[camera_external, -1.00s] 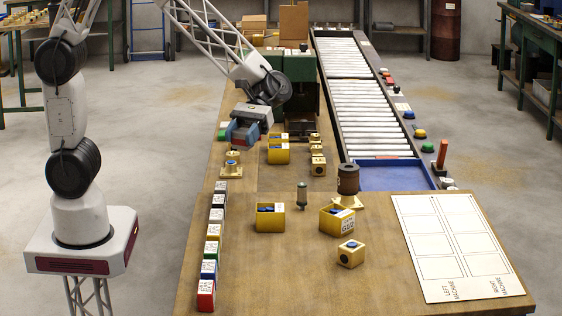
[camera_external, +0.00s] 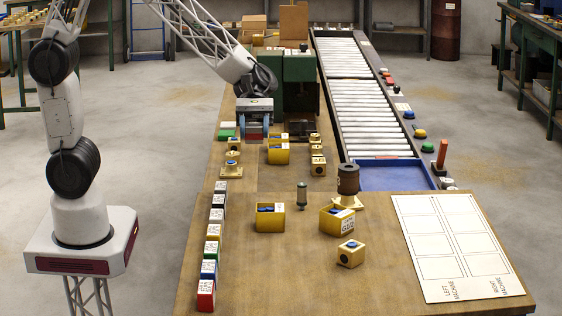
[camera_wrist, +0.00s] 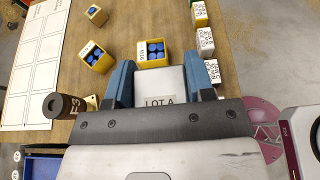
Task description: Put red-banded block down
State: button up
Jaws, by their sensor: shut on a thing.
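My gripper (camera_external: 255,128) hangs at the far left part of the bench, in front of the green machine (camera_external: 297,80). Its blue fingers are shut on the red-banded block (camera_external: 253,136), whose red lower part shows below and between them. In the wrist view my gripper (camera_wrist: 160,85) holds the block's pale face (camera_wrist: 158,84), marked "LOT A", between both fingers. The red band is not seen there. I cannot tell whether the block touches the bench (camera_external: 330,275).
Labelled blocks (camera_external: 212,232) line the left edge. A white layout board (camera_external: 455,245) lies front right.

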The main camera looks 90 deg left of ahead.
notch_tip(320, 180, down, 7)
dwell(0.3)
dwell(0.4)
jog(key=shift+f, duration=3.05)
jog(key=shift+f, duration=1.9)
jog(key=o, duration=1.3)
jog(key=shift+f, duration=0.1)
jog(key=shift+o, duration=0.2)
